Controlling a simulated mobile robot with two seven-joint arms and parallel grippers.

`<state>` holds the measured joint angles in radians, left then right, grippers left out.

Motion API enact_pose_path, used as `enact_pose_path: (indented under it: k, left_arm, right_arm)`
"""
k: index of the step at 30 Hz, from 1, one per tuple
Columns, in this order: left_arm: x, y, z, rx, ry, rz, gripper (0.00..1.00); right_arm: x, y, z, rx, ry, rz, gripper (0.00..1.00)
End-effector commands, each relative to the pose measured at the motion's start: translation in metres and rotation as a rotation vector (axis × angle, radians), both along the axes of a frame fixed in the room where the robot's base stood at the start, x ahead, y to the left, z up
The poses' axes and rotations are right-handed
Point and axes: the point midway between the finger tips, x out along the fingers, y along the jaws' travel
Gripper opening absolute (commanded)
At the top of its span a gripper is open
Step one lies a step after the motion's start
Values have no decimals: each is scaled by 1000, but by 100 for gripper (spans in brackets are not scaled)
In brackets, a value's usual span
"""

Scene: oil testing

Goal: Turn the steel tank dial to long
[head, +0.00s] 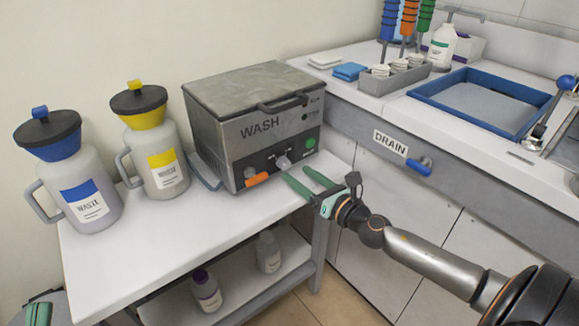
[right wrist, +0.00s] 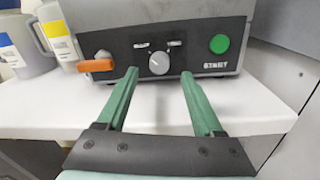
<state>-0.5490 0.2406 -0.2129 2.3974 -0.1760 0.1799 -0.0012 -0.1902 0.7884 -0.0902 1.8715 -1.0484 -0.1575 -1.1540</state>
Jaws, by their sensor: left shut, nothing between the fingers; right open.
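The steel tank (head: 235,128), marked WASH, stands with its lid shut on the white table. Its dial (head: 284,162) is a grey knob in the middle of the dark front panel; it also shows in the right wrist view (right wrist: 159,63). Small labels sit above the dial, too small to read. My right gripper (head: 296,178) is open in front of the panel. In the right wrist view its fingers (right wrist: 159,78) point at the panel, one on each side of the dial and short of it, with nothing between them. My left gripper (head: 38,314) is at the bottom left corner.
An orange lever (right wrist: 96,66) is left of the dial and a green START button (right wrist: 219,44) is right of it. Two waste jugs (head: 88,200) (head: 158,160) stand left of the tank. A counter with a blue-handled DRAIN valve (head: 420,165) is at the right.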

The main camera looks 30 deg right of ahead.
Motion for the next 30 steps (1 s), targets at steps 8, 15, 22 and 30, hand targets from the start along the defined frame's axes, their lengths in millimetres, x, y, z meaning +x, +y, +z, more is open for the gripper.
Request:
enact_pose_path:
  k: [8, 15, 22, 30]
  left_arm:
    - [4, 1, -9, -1, 43, 7, 0]
    - [5, 1, -11, -2, 52, 8, 0]
    - [5, 1, -12, -1, 57, 9, 0]
    - [5, 1, -13, -1, 59, 10, 0]
  right_arm:
    - [32, 4, 1, 1, -2, -1, 69]
    - [44, 5, 0, 1, 0, 0, 69]
    - [45, 6, -1, 1, 1, 0, 69]
    - [44, 6, -1, 1, 1, 0, 46]
